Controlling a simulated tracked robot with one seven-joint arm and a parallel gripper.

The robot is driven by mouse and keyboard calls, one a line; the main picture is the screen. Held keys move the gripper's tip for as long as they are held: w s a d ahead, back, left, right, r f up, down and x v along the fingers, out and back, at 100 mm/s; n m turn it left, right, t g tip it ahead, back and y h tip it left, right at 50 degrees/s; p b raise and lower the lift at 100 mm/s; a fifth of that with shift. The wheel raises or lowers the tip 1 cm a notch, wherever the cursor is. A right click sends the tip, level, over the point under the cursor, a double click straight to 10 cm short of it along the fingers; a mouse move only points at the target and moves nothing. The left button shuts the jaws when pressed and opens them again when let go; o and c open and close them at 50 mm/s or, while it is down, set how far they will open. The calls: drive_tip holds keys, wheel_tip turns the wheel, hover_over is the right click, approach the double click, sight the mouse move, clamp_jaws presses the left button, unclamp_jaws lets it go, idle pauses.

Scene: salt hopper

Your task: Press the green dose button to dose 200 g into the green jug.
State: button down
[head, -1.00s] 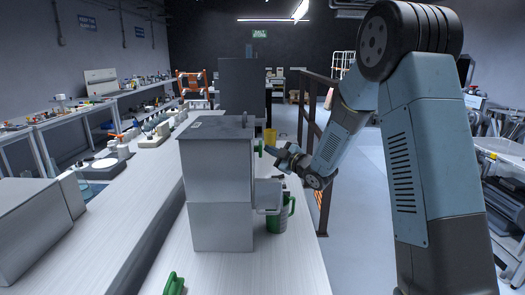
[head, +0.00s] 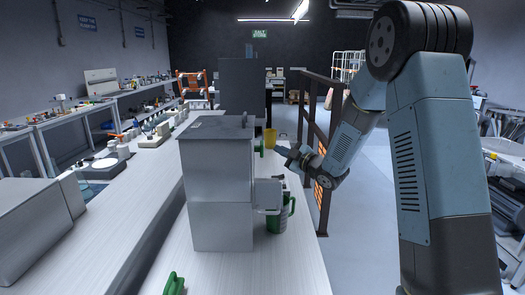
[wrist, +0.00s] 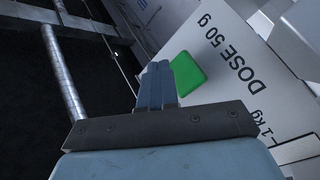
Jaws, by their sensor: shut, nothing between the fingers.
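The grey salt hopper (head: 218,180) stands on the white bench. Its green dose button (head: 261,147) sticks out on the right side, seen edge-on. In the wrist view the green button (wrist: 187,74) sits on a pale panel lettered "DOSE 50 g". My gripper (head: 278,150) is shut and empty, to the right of the button with a small gap between them. In the wrist view the shut fingertips (wrist: 160,68) overlap the button's left edge. The green jug (head: 287,215) stands upright under the hopper's outlet, partly hidden by it; its contents cannot be seen.
A brown metal railing (head: 312,130) stands behind my forearm. A yellow container (head: 270,137) is beyond the hopper. A green-handled item (head: 174,285) lies at the bench's front. A grey box (head: 30,225) and a scale (head: 100,165) stand on the left.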

drive_tip(key=shift+d, duration=1.6)
drive_tip(key=shift+d, duration=0.15)
idle(1.3)
drive_tip(key=shift+w+d+f, duration=0.1)
drive_tip(key=shift+d, duration=1.65)
drive_tip(key=a, duration=0.8)
drive_tip(key=shift+a, duration=0.4)
